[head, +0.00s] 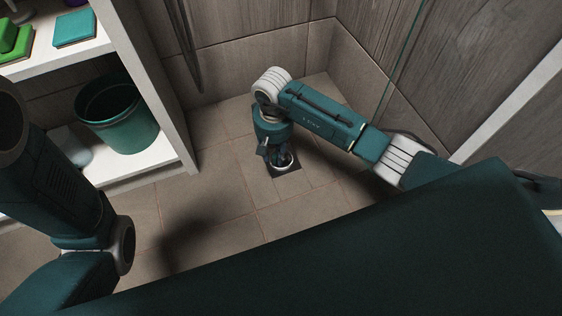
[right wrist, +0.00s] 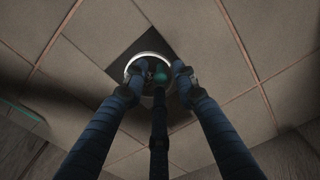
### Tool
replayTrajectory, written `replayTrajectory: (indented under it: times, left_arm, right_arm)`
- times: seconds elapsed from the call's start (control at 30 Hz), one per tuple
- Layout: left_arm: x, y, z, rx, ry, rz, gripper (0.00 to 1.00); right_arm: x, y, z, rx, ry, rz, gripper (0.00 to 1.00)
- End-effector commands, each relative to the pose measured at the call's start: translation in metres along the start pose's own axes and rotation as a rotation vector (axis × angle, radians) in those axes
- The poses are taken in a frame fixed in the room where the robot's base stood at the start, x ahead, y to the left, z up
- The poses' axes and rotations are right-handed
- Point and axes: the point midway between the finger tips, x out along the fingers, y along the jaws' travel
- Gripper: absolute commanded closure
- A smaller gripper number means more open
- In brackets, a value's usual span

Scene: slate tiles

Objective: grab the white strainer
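The white strainer (head: 292,162) is a small round piece on a dark square drain plate (head: 287,172) in the tiled floor. In the right wrist view the strainer (right wrist: 147,54) shows as a pale ring with something dark and teal inside it. My right gripper (head: 276,155) points down right over it. In the right wrist view its fingers (right wrist: 158,73) are spread, with the outer two at the left and right sides of the ring and the third across its near side. I cannot tell whether they touch the rim. My left gripper is out of view.
A white shelf unit (head: 180,150) stands at the left, with a green bucket (head: 118,125) on its low board and sponges (head: 74,28) higher up. Tiled walls (head: 260,50) and a glass edge close in the back and right. Floor left of the drain is clear.

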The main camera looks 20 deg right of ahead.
Motion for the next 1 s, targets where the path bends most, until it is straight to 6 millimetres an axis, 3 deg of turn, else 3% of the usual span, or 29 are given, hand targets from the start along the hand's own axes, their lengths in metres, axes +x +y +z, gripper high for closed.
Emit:
replayTrajectory:
  times: [0.03, 0.1, 0.57, 1.0]
  left_arm:
    - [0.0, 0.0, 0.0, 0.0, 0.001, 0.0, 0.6]
    - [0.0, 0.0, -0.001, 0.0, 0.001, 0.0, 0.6]
    - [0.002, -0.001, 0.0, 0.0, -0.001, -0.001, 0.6]
    - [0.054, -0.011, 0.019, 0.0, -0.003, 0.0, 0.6]
  right_arm:
    - [0.0, 0.0, 0.0, 0.0, 0.0, 0.0, 0.86]
    - [0.0, 0.0, 0.0, 0.0, 0.0, 0.0, 1.0]
    - [-0.004, 0.0, -0.001, 0.0, 0.001, 0.0, 1.0]
    - [-0.083, 0.001, -0.001, 0.0, 0.002, 0.002, 1.0]
